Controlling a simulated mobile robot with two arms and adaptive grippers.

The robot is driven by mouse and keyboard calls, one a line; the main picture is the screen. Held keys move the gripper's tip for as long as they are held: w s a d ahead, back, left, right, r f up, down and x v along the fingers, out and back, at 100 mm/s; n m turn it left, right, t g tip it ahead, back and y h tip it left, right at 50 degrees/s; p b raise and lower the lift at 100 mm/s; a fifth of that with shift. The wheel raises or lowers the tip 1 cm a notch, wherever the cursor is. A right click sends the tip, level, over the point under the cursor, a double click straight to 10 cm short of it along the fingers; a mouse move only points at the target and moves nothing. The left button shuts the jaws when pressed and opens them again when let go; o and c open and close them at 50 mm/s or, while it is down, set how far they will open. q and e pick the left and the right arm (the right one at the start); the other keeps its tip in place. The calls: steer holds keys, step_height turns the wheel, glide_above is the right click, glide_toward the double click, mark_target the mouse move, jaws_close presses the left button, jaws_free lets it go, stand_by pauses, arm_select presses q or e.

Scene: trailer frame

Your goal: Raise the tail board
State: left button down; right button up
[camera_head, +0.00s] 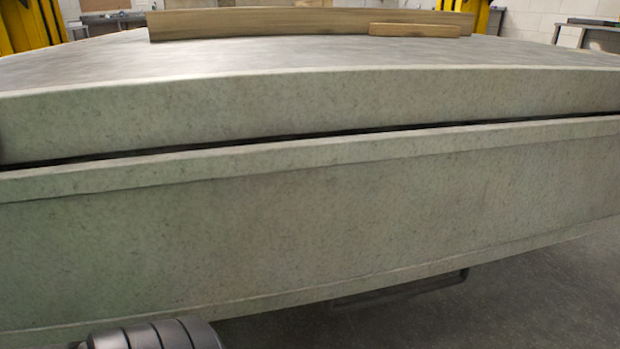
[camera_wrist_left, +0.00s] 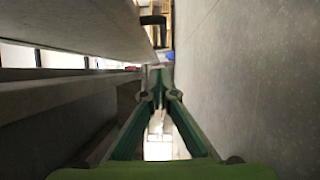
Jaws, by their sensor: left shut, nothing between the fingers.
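The tail board (camera_head: 300,225) is a long, pale grey panel across the head view. It hangs down below the rear edge of the trailer bed (camera_head: 300,100), with a dark narrow gap between the two. In the left wrist view my left gripper (camera_wrist_left: 157,72) is shut and empty, its green-edged fingers meeting at the tips. Grey flat surfaces lie close on both sides of it; I cannot tell which is the tail board, nor whether the fingers touch either. My right gripper is in neither view.
A long wooden plank (camera_head: 250,24) and a short wooden block (camera_head: 414,30) lie on the bed. A dark bar (camera_head: 400,289) shows under the tail board. Yellow posts (camera_head: 30,22) stand behind. Bare floor (camera_head: 540,300) shows at lower right.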

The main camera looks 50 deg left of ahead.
mark_target(313, 296)
arm_select(q)
steer(key=shift+w+d+r, duration=0.1)
steer(key=shift+w+d, duration=0.55)
steer(key=shift+d, duration=1)
steer(key=shift+w+d+r, duration=0.1)
steer(key=shift+w+d, duration=0.5)
steer(key=shift+d, duration=1.1)
steer(key=shift+w+d, duration=0.65)
steer(key=shift+d, duration=1)
